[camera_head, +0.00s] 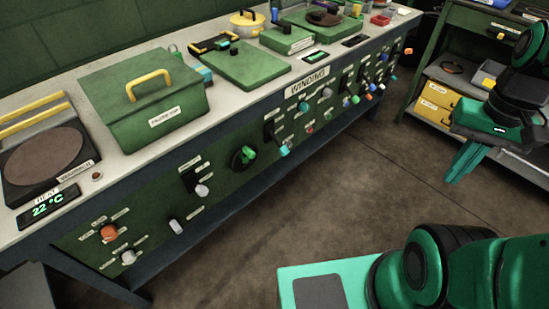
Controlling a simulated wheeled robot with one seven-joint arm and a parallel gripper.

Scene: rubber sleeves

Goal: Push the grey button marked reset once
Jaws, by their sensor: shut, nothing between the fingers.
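The long bench has a green front panel (150,215) with several buttons, knobs and switches. Pale grey buttons show at its left end: one low on the panel (128,257), one to its right (176,227), and one below a black switch (202,190). More small grey controls sit further along under the WINDING sign (308,84). The small labels are too blurred to read, so I cannot tell which button is marked reset. My gripper (454,178) is shut and empty, pointing down over the floor at the right, well apart from the panel.
A green box (140,110) with a yellow handle and a temperature display (48,205) stand on the bench top. A shelf unit with a yellow bin (438,96) stands behind my arm. The floor (330,180) before the bench is clear.

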